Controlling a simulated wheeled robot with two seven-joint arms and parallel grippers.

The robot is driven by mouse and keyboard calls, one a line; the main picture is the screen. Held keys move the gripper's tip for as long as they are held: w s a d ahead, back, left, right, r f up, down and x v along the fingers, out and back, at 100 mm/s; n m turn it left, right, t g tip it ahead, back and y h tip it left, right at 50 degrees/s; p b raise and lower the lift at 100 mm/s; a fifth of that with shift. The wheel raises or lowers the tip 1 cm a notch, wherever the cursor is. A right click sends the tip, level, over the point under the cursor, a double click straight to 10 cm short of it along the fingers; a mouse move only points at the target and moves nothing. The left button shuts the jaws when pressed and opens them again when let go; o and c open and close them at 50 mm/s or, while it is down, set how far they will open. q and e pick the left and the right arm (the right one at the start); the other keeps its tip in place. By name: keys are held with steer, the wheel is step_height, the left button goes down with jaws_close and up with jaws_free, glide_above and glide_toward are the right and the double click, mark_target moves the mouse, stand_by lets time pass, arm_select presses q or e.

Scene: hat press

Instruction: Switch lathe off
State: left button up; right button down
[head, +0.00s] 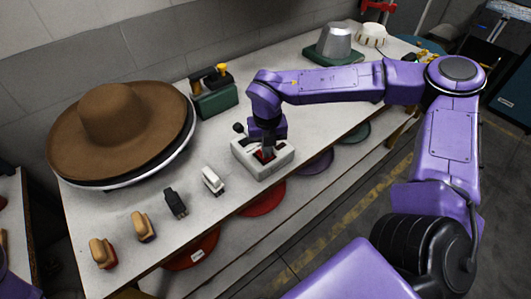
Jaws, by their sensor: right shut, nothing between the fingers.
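A brown wide-brimmed hat (116,128) sits on a round white-and-black base (187,150) at the left of the bench; this may be the lathe. A light grey control box (281,166) with a red part (264,156) in its recess and a small black knob at its left back stands near the bench's front edge. My right gripper (266,150) points down over the recess, shut and empty. Its tips are at or just above the red part; I cannot tell whether they touch. The gripper hides part of the box.
Several brushes and small tools, including a white one (213,180) and a black one (175,203), line the bench front. A green box (214,100) stands behind the control box. A grey metal block (333,40) is at the far end. Coloured discs lie under the bench.

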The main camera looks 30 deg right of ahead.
steer(key=shift+r+p, duration=0.55)
steer(key=shift+p, duration=0.05)
step_height(320, 180, up, 6)
steer(key=p, duration=0.5)
steer(key=shift+f, duration=0.15)
